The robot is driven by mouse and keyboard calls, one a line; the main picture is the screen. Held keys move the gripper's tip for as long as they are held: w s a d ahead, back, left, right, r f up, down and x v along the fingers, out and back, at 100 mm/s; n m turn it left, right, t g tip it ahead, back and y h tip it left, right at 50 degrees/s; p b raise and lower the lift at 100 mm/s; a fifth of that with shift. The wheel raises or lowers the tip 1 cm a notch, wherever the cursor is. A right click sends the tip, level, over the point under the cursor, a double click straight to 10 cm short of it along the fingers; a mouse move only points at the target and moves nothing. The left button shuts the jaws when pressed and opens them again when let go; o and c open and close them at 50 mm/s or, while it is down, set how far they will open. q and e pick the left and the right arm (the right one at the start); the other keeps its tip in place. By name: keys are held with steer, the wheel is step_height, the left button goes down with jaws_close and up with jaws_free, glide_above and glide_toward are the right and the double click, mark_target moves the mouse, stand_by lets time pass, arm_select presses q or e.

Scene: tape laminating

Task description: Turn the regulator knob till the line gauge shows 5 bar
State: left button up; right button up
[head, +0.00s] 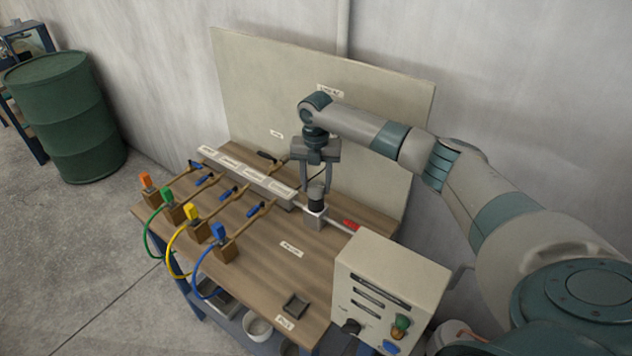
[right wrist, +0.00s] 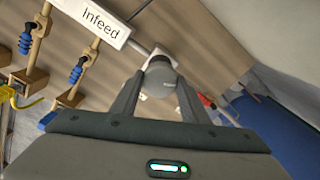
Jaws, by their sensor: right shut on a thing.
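The regulator (head: 314,213) is a pale block with a dark round knob (head: 316,193) on top, at the back right of the wooden bench. My right gripper (head: 316,184) points down over it, shut on the knob. In the right wrist view the grey knob (right wrist: 160,78) sits between the two dark fingers. I cannot make out the line gauge or any reading in either view. My left gripper is not in view.
A control box (head: 392,285) stands at the bench's front right. A small dark tray (head: 295,306) sits near the front edge. A tall panel (head: 290,95) rises behind.

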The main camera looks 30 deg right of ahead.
steer(key=m+p, duration=0.2)
steer(key=m, duration=0.2)
steer(key=shift+r, duration=0.2)
steer(key=m+p, duration=0.1)
steer(key=m, duration=0.1)
steer(key=shift+w+m, duration=0.1)
steer(key=shift+m, duration=0.3)
steer(key=m, duration=0.4)
steer(key=shift+f+m, duration=0.1)
steer(key=shift+m, duration=0.2)
steer(key=m, duration=0.4)
steer(key=shift+m, duration=0.4)
steer(key=o, duration=1.1)
steer(key=shift+c, duration=0.2)
